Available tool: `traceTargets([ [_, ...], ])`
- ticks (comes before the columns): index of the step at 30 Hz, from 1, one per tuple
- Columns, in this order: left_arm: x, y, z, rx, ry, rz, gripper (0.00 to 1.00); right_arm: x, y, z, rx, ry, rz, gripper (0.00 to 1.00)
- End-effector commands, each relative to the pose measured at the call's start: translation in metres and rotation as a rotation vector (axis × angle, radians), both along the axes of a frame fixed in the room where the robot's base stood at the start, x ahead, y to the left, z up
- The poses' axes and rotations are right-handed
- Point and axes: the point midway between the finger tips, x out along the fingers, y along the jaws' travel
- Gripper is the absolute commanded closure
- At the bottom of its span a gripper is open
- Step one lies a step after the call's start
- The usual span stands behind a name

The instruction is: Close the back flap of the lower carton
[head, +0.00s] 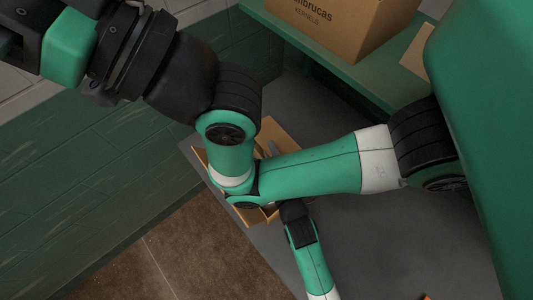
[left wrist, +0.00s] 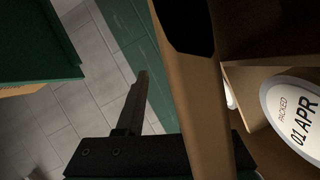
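The lower carton (head: 277,133) sits on the grey surface in the head view, mostly hidden behind my arms. Its brown edges show around the arm joints. In the left wrist view a brown cardboard panel (left wrist: 192,95) runs from top to bottom, close to the camera; I cannot tell which flap or wall it is. My left gripper (left wrist: 160,88) is beside and partly behind this panel. One finger shows with a clear gap next to it; the other is hidden. It looks open and grips nothing visible. My right gripper is not in view.
A white packet (left wrist: 295,115) labelled "PACKED 01 APR" lies inside cardboard at the right of the wrist view. In the head view a larger carton (head: 340,22) stands on the green shelf (head: 300,38). The grey surface (head: 400,245) is mostly clear at lower right.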

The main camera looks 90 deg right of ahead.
Motion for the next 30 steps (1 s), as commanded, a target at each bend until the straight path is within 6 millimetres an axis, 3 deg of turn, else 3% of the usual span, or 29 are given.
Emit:
traceTargets([
  [1,-0.003,0.004,0.017,-0.003,-0.001,-0.001,0.64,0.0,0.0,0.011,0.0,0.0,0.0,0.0],
  [9,-0.031,0.048,0.074,-0.001,0.0,-0.001,0.64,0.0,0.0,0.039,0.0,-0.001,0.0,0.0],
  [18,-0.068,0.105,0.099,-0.001,0.001,-0.002,0.64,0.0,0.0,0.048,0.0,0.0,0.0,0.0],
  [23,-0.076,0.116,0.104,0.0,0.001,-0.001,0.64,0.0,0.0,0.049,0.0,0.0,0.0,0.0],
  [30,-0.076,0.118,0.105,-0.001,0.002,0.0,0.64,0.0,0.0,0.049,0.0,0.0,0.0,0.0],
])
